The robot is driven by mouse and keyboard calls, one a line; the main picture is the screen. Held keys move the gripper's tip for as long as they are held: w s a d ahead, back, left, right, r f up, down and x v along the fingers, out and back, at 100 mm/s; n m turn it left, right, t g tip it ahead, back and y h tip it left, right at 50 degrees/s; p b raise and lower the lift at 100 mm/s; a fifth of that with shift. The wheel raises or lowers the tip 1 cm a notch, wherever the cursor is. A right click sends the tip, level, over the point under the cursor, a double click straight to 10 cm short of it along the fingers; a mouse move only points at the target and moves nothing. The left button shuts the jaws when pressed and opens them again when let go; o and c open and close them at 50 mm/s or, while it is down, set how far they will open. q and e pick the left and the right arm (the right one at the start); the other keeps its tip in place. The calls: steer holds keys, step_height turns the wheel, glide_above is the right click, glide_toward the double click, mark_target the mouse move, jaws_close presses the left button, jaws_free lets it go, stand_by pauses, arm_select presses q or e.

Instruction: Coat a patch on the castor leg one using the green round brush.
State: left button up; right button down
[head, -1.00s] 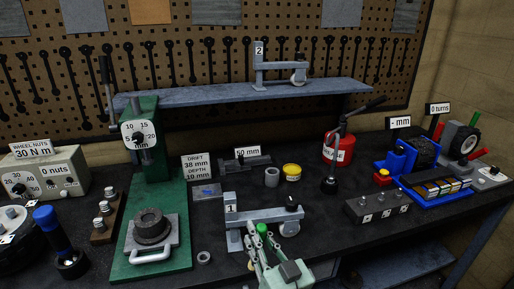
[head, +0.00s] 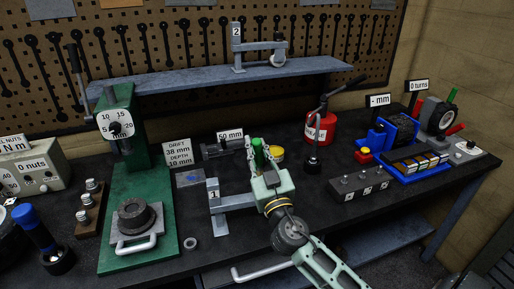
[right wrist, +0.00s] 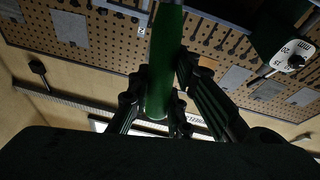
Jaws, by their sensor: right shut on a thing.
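Castor leg one (head: 236,202) is a grey metal leg with a "1" plate, standing on the dark bench in the head view. My right arm covers its right end and wheel. My right gripper (head: 260,158) is shut on the green round brush (head: 259,154), beyond the leg in the picture. In the right wrist view the fingers (right wrist: 160,105) close around the green handle (right wrist: 164,70). The bristles cannot be made out. A yellow tin (head: 279,152) shows just right of the gripper, partly hidden by it. My left gripper is out of view.
A green press (head: 116,180) stands left of the leg. Castor leg two (head: 262,47) is on the raised shelf (head: 190,79). A small ring (head: 190,243) lies at the front.

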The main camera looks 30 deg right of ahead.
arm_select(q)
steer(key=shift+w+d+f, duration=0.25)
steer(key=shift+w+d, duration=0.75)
